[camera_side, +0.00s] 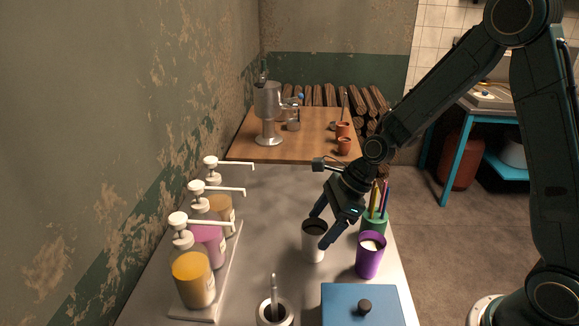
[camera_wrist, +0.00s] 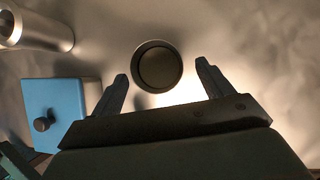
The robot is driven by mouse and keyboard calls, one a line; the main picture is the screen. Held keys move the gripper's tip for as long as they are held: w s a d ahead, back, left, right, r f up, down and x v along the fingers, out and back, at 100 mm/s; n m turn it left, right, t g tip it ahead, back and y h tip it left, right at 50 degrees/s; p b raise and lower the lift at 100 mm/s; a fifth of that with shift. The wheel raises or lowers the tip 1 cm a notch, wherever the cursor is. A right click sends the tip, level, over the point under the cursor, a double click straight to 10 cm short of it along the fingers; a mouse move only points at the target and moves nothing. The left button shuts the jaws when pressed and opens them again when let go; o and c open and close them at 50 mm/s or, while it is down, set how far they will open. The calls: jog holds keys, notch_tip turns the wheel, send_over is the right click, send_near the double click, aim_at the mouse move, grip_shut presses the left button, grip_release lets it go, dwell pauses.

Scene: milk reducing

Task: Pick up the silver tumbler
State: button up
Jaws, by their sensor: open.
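The silver tumbler (camera_side: 313,252) stands upright on the grey counter, pale outside with a dark inside. In the wrist view I look down on its round dark mouth (camera_wrist: 157,68), centred between my fingertips. My gripper (camera_side: 319,230) is open and empty, tilted down at the tumbler's rim from the upper right. One finger passes in front of the rim in the side view. Both fingers show in the wrist view (camera_wrist: 162,68), one on each side of the mouth with gaps. I cannot tell how far the fingertips are above or below the rim.
A purple cup (camera_side: 370,258) and a green pen holder (camera_side: 373,224) stand close right of my gripper. A blue box (camera_side: 350,303) and a pot with a handle sticking up (camera_side: 275,315) are nearer the camera. Pump bottles (camera_side: 192,278) line the left. The counter behind is clear.

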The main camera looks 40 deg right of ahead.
aim_at(303, 246)
jog(key=shift+f, duration=0.1)
jog(key=shift+x, duration=2.55)
jog(key=shift+a, duration=0.1)
jog(key=c, duration=1.2)
jog(key=shift+r, duration=0.25)
notch_tip(303, 246, up, 20)
jog(key=shift+f, duration=0.1)
